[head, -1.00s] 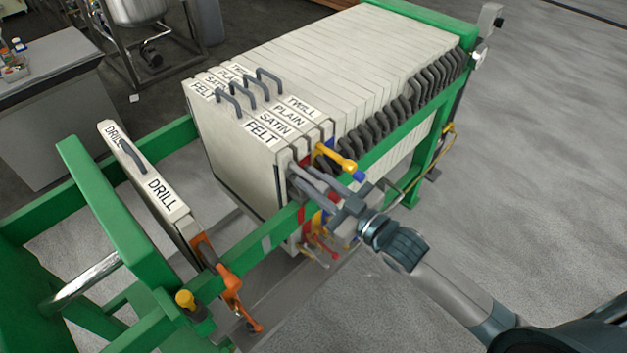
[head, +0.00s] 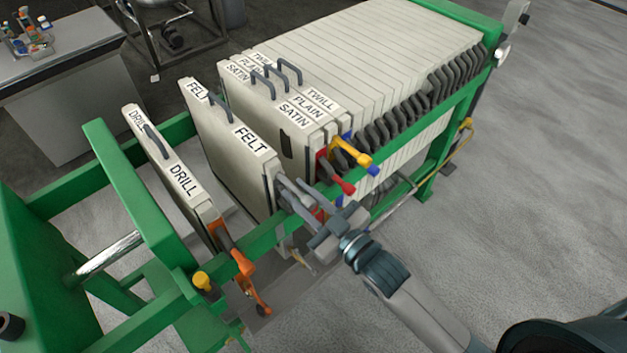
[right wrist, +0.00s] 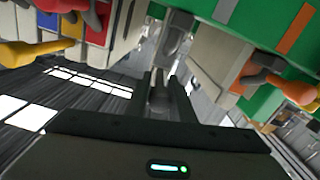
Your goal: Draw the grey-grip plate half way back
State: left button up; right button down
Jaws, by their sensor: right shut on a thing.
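The FELT plate (head: 228,135) is a pale upright slab with a dark handle on top. It stands apart from the stack, between the DRILL plate and the SATIN plate. My right gripper (head: 292,194) is shut on the grey grip at its near side, just over the green rail (head: 415,150). In the right wrist view the grey grip (right wrist: 172,40) shows between and beyond the fingers (right wrist: 162,88). The fingers and arm hide part of the grip. My left gripper is not in view.
The SATIN plate (head: 250,100), with a red grip (head: 340,185), fronts the stack. A yellow grip (head: 352,155) sticks out behind it. The DRILL plate (head: 165,170), with an orange grip (head: 245,275), stands near the green end frame (head: 140,200). Gaps show on both sides of the FELT plate.

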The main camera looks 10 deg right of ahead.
jog(key=shift+s+a, duration=0.3)
jog(key=shift+a, duration=0.2)
jog(key=shift+s+a, duration=0.3)
jog(key=shift+a, duration=0.2)
jog(key=c, duration=1.5)
grip_release()
jog(key=shift+c, duration=0.2)
jog(key=shift+s+d, duration=0.1)
jog(key=shift+d, duration=0.05)
jog(key=b+v, duration=0.5)
jog(key=v, duration=1.2)
